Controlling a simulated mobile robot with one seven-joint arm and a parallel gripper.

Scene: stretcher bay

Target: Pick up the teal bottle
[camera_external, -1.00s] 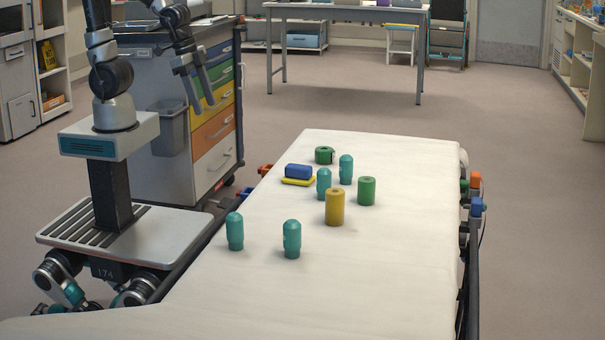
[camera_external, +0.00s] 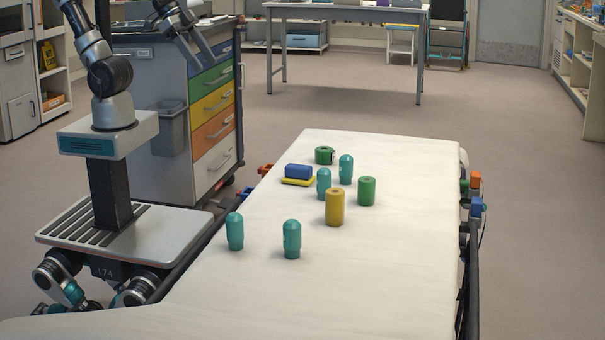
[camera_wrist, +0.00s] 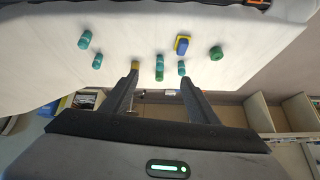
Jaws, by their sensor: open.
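Several teal bottles stand upright on the white stretcher top. Two are at the near end, a left one (camera_external: 235,231) and a right one (camera_external: 292,239); two more stand farther back, a nearer one (camera_external: 324,184) and a farther one (camera_external: 346,169). My gripper (camera_external: 202,56) is open and empty, raised in front of the drawer cart, left of the stretcher and well apart from every bottle. In the wrist view, teal bottles show at the left (camera_wrist: 85,39) and right of centre (camera_wrist: 182,68), beyond my open fingers (camera_wrist: 160,82). Which bottle is meant is unclear.
Among the bottles stand a yellow cylinder (camera_external: 335,207), a green cylinder (camera_external: 367,191), a green ring-shaped piece (camera_external: 324,155) and a blue block (camera_external: 298,171) on a yellow one (camera_external: 297,182). The stretcher's right side (camera_external: 410,250) is clear. A drawer cart (camera_external: 214,130) stands behind my base.

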